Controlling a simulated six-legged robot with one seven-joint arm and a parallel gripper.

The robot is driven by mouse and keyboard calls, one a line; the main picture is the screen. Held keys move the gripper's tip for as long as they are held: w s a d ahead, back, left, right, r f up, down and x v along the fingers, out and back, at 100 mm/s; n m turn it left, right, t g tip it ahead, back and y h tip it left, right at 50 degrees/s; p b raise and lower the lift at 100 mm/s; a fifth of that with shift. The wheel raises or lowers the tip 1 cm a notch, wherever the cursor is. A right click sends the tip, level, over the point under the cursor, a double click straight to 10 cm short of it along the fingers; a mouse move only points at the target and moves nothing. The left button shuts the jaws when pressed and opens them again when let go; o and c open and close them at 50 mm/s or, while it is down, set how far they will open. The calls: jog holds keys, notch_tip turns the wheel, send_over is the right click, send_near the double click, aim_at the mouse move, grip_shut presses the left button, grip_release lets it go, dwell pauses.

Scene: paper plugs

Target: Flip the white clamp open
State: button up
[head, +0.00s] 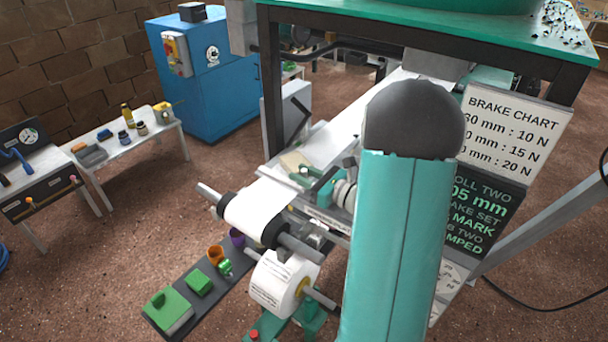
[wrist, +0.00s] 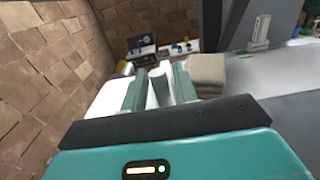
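My gripper (wrist: 160,90) shows in the wrist view as two grey-green fingers standing apart. A pale, upright shape (wrist: 158,86) shows in the gap between them; I cannot tell whether it is touched or lies beyond. I cannot single out the white clamp with certainty in either view. In the head view my teal arm covers the middle of the machine and hides part of it. A white paper roll (head: 258,208) sits on a grey shaft left of my arm, and a second roll (head: 280,282) is below it.
A green-topped machine frame (head: 440,30) stands above and behind. A white brake chart (head: 512,128) and a dark sign (head: 488,208) are at the right. A blue cabinet (head: 215,90) and a white side table (head: 125,145) stand at the left. Brown floor lies open between.

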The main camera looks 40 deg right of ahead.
grip_shut()
jog(key=shift+w+a+r+g, duration=0.1)
jog(key=shift+w+r+g, duration=0.1)
jog(key=shift+r+g, duration=0.3)
jog(key=w+a+r+g+h, duration=0.3)
jog(key=w+r+g+h, duration=0.1)
jog(key=w+r+g, duration=0.6)
jog(key=shift+w+a+r+g, duration=0.3)
jog(key=shift+w+a+r, duration=0.1)
jog(key=shift+w, duration=0.15)
